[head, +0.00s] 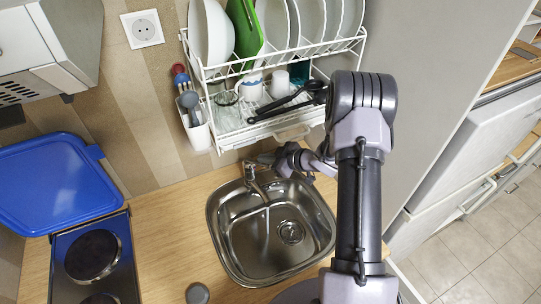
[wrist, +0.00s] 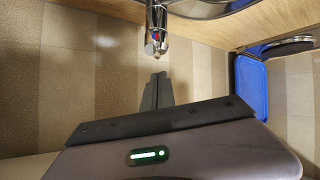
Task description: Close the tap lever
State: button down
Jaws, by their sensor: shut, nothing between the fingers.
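The chrome tap (head: 249,173) stands at the back edge of the steel sink (head: 225,245), its spout reaching over the basin. In the wrist view the tap (wrist: 157,22) hangs from the top, with a red and blue mark on its body and a short lever end (wrist: 151,49) below it. My gripper (wrist: 158,78) is shut and empty. Its fingertips point at the lever end, with a small gap showing between them in the picture. In the head view my wrist is right of the tap, and the fingertips cannot be made out clearly.
A white dish rack (head: 275,62) with plates and a cutlery holder (head: 196,130) hangs above the tap. The blue hob lid (head: 55,180) stands raised at left, behind the hob (head: 92,255). A grey round object (head: 197,293) lies on the wooden counter (head: 165,225).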

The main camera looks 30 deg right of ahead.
jog(key=shift+s+d+f, duration=0.1)
jog(key=shift+d+f, duration=0.15)
jog(key=shift+f, duration=0.2)
jog(key=shift+s+d+f, duration=0.1)
jog(key=shift+d+f, duration=0.15)
jog(key=shift+f, duration=0.2)
